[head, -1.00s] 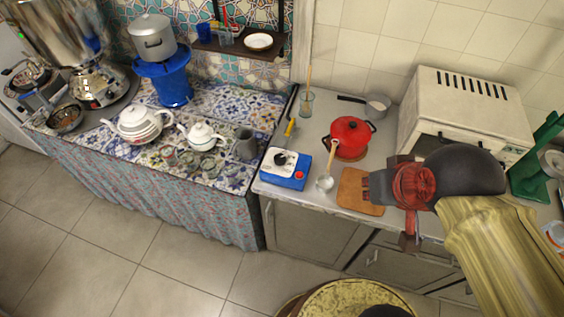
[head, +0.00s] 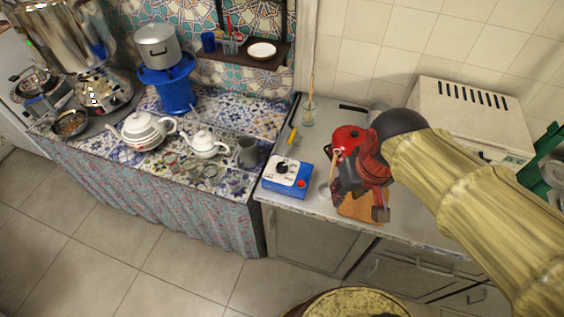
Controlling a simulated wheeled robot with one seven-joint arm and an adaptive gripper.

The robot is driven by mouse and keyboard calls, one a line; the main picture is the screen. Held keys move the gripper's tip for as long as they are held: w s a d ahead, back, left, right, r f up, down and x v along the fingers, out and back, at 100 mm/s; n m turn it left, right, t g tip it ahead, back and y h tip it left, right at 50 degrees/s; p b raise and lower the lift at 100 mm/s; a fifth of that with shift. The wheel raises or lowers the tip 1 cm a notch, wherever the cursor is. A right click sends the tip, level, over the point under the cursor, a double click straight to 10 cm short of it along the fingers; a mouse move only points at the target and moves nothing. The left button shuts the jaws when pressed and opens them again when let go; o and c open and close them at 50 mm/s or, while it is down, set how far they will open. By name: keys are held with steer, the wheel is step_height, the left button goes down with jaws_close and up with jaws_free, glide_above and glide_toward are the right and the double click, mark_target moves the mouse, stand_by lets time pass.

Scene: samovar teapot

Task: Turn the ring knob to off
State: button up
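A blue box with a white top (head: 288,177) sits on the counter near its left end. It has a black round knob (head: 282,168) on top and a red button beside it. I cannot tell the knob's setting, nor whether it is the task's ring knob, as no label is legible. My gripper (head: 362,196) is to the right of the box, over the wooden board, with its two fingers spread apart and nothing seen between them. It is apart from the knob. My arm and gripper hide part of the red pot (head: 347,137).
A ladle (head: 325,190) and wooden board (head: 356,207) lie near my gripper. Teapots (head: 143,131) stand on the tiled counter to the left. A white oven (head: 470,115) stands right.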

steer(key=o, duration=0.5)
steer(key=w+a+f+g+p, duration=0.1)
steer(key=w+a+f+g, duration=0.1)
steer(key=w+a+f, duration=0.4)
steer(key=w, duration=0.3)
steer(key=shift+w+g, duration=0.15)
steer(key=shift+g, duration=0.15)
steer(key=m+g, duration=0.1)
steer(key=m, duration=0.2)
glide_above(282, 166)
steer(key=s+d, duration=0.1)
steer(key=s, duration=0.3)
steer(key=shift+h, duration=0.3)
step_height(282, 166, down, 10)
steer(key=shift+w+d+r+p, duration=0.1)
steer(key=shift+r+p, duration=0.15)
steer(key=shift+p, duration=0.1)
steer(key=shift+m+t, duration=0.4)
steer(key=shift+m, duration=0.3)
steer(key=w, duration=0.1)
steer(key=w+a+r, duration=0.1)
steer(key=w, duration=0.2)
steer(key=shift+a+r, duration=0.15)
steer(key=shift+r, duration=0.05)
steer(key=shift+s+m, duration=0.1)
steer(key=shift+m, duration=0.3)
steer(key=shift+f+b, duration=0.65)
steer(key=shift+f, duration=3.15)
steer(key=c, duration=0.3)
steer(key=c, duration=0.8)
